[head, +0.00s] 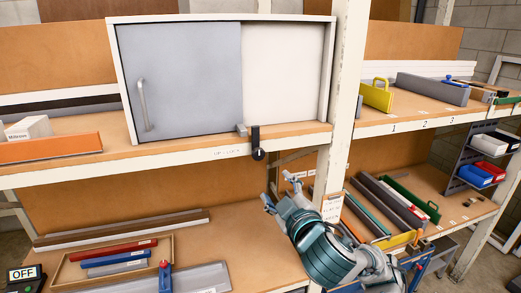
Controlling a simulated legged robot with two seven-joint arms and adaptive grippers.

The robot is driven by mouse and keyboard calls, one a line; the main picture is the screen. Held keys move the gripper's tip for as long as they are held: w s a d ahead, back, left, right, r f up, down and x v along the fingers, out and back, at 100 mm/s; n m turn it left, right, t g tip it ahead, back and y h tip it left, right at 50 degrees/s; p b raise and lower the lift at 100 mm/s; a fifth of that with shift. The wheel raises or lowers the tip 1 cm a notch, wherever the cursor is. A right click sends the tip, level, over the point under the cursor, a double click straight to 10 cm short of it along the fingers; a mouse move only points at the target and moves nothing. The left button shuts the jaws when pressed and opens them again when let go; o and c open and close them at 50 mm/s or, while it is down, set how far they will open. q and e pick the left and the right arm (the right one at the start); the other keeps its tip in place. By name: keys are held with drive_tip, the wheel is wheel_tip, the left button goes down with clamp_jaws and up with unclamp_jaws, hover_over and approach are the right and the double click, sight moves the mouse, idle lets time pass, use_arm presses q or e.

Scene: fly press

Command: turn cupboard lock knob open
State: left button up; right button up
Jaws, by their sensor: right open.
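The cupboard (222,75) stands on the upper shelf, with a grey door (180,80) on the left and a paler panel (283,70) on the right. A black lock knob (258,154) hangs on a dark strap-like part at the cupboard's lower front edge, near the shelf lip. Its exact turn angle is too small to tell. My right gripper (278,190) is open and empty, below and slightly right of the knob, apart from it. My left gripper is not in view.
A cream upright post (340,110) stands close right of the cupboard. The grey door has a vertical handle (143,104). The lower shelf holds a tray of coloured bars (115,262). An orange bar (50,147) lies at the left of the upper shelf.

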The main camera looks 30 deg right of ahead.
drive_tip(key=v, duration=0.2)
drive_tip(key=p, duration=0.3)
approach(258, 157)
drive_tip(key=x, duration=0.4)
drive_tip(key=shift+a+r, duration=0.15)
drive_tip(key=shift+a, duration=0.05)
drive_tip(key=x, duration=0.3)
drive_tip(key=d+p+x, duration=0.1)
drive_tip(key=x, duration=0.2)
drive_tip(key=shift+s+d, duration=0.15)
drive_tip(key=shift+d, duration=0.05)
drive_tip(key=shift+w+d, duration=0.2)
drive_tip(key=shift+w, duration=0.15)
drive_tip(key=shift+a, duration=0.6)
drive_tip(key=shift+c, duration=0.4)
drive_tip(key=shift+a, duration=0.1)
drive_tip(key=c, duration=0.8)
clamp_jaws()
